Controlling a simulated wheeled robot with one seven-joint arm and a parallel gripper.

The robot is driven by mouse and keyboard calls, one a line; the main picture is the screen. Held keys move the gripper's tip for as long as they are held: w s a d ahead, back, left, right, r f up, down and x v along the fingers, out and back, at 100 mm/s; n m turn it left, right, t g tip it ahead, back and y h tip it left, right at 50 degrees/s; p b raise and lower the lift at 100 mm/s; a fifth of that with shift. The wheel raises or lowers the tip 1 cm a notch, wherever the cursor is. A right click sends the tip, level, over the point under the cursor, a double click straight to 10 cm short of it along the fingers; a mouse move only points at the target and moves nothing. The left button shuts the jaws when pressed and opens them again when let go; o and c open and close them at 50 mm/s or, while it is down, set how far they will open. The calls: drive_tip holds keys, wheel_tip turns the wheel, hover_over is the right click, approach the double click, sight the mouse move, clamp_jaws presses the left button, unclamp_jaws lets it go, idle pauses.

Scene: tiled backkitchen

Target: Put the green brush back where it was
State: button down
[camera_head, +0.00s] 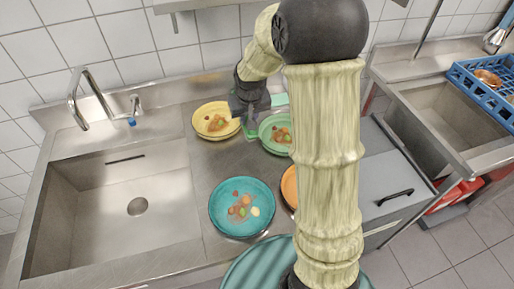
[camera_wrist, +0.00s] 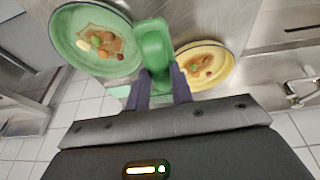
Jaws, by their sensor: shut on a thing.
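The green brush (camera_wrist: 155,45) is between the two fingers of my gripper (camera_wrist: 161,88) in the wrist view, and the gripper is shut on it. In the head view my gripper (camera_head: 250,112) is over the counter behind the plates, and a bit of the green brush (camera_head: 249,132) shows below it, between the yellow plate (camera_head: 199,128) and the green plate (camera_head: 266,145). Both plates hold food scraps. I cannot tell whether the brush touches the counter or a plate.
A teal plate (camera_head: 221,222) with scraps and a partly hidden orange plate (camera_head: 287,190) are nearer. A sink (camera_head: 112,215) with a tap (camera_head: 85,95) is left. A pale green item (camera_head: 279,99) lies behind my gripper. A blue rack (camera_head: 487,95) is far right.

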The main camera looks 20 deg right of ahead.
sight(251, 132)
drive_tip(key=shift+f+p, duration=0.3)
drive_tip(key=shift+f, duration=2.85)
drive_tip(key=shift+f, duration=1.85)
drive_tip(key=shift+f, duration=0.15)
drive_tip(key=c, duration=1.2)
unclamp_jaws()
drive_tip(key=v, duration=1.2)
